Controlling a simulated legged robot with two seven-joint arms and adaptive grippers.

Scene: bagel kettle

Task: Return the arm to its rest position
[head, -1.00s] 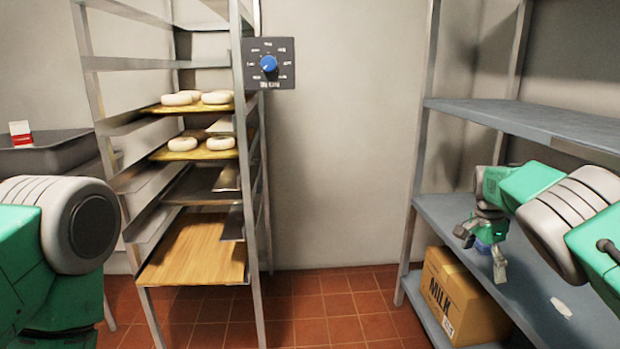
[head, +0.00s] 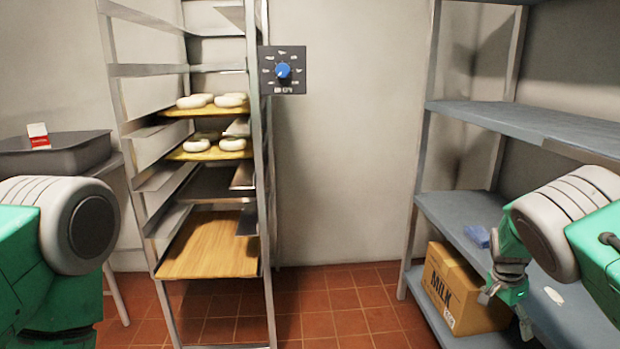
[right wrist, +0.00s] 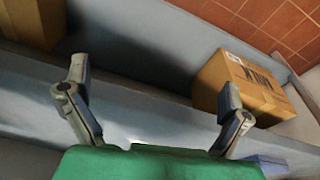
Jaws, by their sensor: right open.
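My right gripper (head: 506,312) hangs at the lower right of the head view, fingers down, in front of the grey shelf unit and just right of the milk box. Its two fingers (right wrist: 153,95) are spread wide in the right wrist view with nothing between them. My right arm is bent, with its forearm at the right edge. Of my left arm only a green and grey part shows at the left edge of the head view; the left gripper is out of view.
A cardboard milk box (head: 457,292) sits on the low shelf; it also shows in the right wrist view (right wrist: 245,85). A blue object (head: 477,236) lies on the middle shelf (head: 447,207). A rack (head: 266,200) holds bagels on boards at left. The tiled floor between is clear.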

